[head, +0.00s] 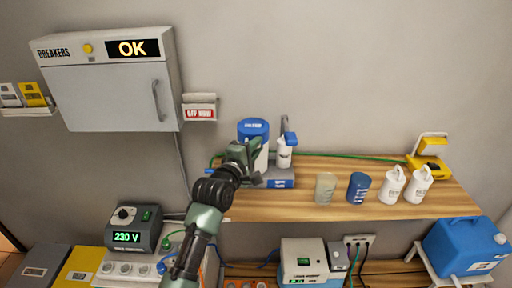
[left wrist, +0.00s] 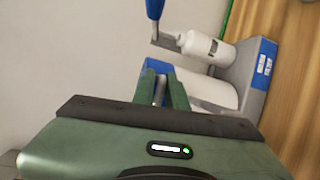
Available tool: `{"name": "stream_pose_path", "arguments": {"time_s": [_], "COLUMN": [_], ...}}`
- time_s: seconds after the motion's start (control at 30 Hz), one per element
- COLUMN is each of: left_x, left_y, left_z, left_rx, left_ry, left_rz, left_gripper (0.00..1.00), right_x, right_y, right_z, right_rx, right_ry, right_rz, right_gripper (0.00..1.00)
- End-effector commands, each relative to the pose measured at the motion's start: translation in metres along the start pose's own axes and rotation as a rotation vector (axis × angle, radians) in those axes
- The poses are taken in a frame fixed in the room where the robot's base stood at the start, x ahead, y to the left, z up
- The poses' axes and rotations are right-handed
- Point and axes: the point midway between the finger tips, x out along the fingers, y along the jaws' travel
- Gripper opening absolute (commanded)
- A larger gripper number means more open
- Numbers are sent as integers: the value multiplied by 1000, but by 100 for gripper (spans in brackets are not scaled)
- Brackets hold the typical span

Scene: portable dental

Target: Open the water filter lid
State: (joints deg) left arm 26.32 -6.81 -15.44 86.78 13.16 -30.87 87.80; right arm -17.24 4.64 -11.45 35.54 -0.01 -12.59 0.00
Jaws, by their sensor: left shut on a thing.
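The water filter (head: 264,160) is a white canister with a blue lid (head: 253,128), standing at the left end of the wooden shelf. The lid looks seated on top. My left gripper (head: 240,158) is in front of the filter's left side, just below the lid. In the left wrist view, my left gripper's fingers (left wrist: 161,88) are closed around a small grey bar beside the blue lid (left wrist: 157,66), probably its handle. The fingers hide much of this spot. The white canister (left wrist: 205,90) shows past them. My right gripper is not in view.
A white bottle (head: 284,152) stands on the grey-blue base right beside the filter. Cups and white bottles (head: 392,185) stand farther right on the wooden shelf (head: 340,209). A breaker box (head: 110,95) is on the wall at upper left.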

Motion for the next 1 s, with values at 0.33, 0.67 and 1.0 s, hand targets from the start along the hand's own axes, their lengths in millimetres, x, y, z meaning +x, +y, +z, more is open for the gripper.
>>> {"name": "stream_pose_path", "arguments": {"time_s": [0.33, 0.67, 1.0], "left_x": [0, 0, 0], "left_y": [-7, -9, -10], "left_z": [0, 0, 0], "left_rx": [-3, -3, -4], "left_ry": [0, 0, 0], "left_rz": [-15, -19, -21], "left_gripper": [0, 0, 0], "right_x": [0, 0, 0], "right_y": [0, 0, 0], "right_z": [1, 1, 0], "right_rx": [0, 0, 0], "right_ry": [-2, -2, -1], "right_rz": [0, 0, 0], "right_gripper": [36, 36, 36]}}
